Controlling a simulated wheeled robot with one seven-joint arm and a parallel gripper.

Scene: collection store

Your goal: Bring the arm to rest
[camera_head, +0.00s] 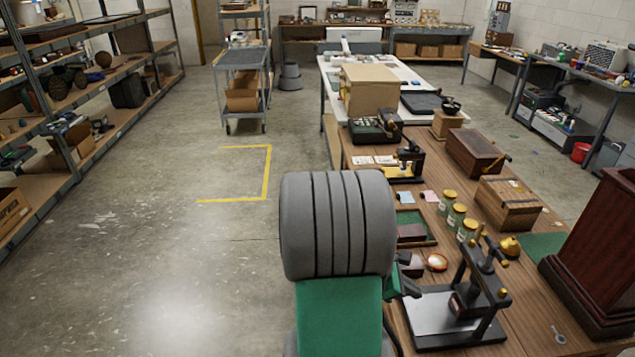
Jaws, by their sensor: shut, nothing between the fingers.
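My arm stands in the lower middle of the view. Its grey ribbed joint (338,225) is above a green link (338,315). I cannot make out my gripper or its fingertips. A small dark shape juts out at the right of my arm, and I cannot tell whether it belongs to me. My arm hides part of the long wooden table (535,335) and the floor behind it.
The table carries a black press (475,300), several lidded jars (457,217), wooden boxes (508,203) and a dark red wooden stand (600,255). Shelving (75,170) lines the left. A grey cart (243,85) stands further back. The floor at left, with yellow tape (266,175), is clear.

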